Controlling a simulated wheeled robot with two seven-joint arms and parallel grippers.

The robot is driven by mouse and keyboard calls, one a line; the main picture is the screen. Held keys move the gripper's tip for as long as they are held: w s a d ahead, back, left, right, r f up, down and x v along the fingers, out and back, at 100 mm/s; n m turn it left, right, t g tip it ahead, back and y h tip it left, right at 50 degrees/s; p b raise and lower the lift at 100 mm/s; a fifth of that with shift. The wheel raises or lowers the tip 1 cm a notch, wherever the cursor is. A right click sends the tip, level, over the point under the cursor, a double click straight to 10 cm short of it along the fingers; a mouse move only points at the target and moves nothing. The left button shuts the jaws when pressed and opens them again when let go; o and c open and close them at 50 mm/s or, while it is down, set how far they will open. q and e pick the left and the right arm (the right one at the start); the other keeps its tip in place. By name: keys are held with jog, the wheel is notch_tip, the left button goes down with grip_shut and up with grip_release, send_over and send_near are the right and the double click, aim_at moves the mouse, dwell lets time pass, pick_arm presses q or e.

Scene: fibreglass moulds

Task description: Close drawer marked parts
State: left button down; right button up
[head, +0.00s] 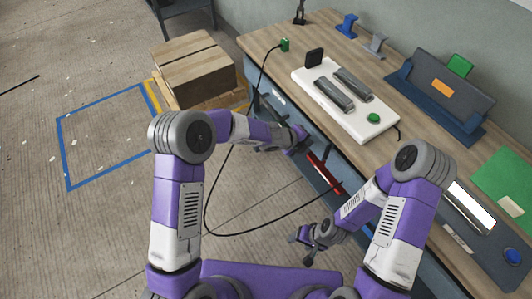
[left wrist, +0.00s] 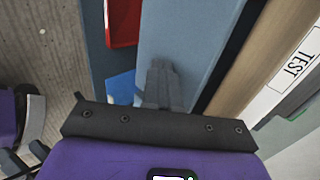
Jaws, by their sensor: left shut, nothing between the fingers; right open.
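A blue-grey drawer unit (head: 266,103) runs under the front edge of the workbench. A red item (head: 325,174) shows at its front, seemingly inside a pulled-out drawer. In the left wrist view a red item (left wrist: 123,22) and a blue item (left wrist: 121,86) lie between two blue-grey panels. No drawer label reading parts is legible. My left gripper (head: 303,143) is at the bench front; its shut, empty fingers (left wrist: 160,85) lie over the wider panel (left wrist: 185,38). Contact is unclear. My right gripper (head: 302,240) is open and empty, low in front of the bench.
The wooden benchtop (head: 268,38) holds a white test fixture (head: 345,108) with a green button, a blue holder (head: 440,92) and a green mat (head: 503,180). A black cable (head: 207,205) loops down before the bench. Cardboard boxes (head: 195,70) stand at the left; floor beside them is clear.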

pick_arm(q)
jog(key=s+a+f+p+v, duration=0.1)
jog(key=p+v, duration=0.2)
jog(key=v, duration=1)
jog(key=shift+f, duration=0.45)
jog(key=shift+a+f, duration=0.1)
jog(key=shift+a, duration=0.05)
jog(key=s+a+f+n+g+y, duration=0.1)
jog(key=s+a+f+n, duration=0.3)
jog(key=s+f+n, duration=0.6)
jog(key=s+a+f+n+g+y, duration=0.2)
jog(key=s+a+f+n+g, duration=0.2)
jog(key=s+f+n, duration=0.7)
jog(key=s+a+n, duration=0.1)
jog(key=s+n, duration=0.1)
jog(key=n, duration=0.8)
jog(key=shift+a+f, duration=0.3)
jog(key=shift+s, duration=0.15)
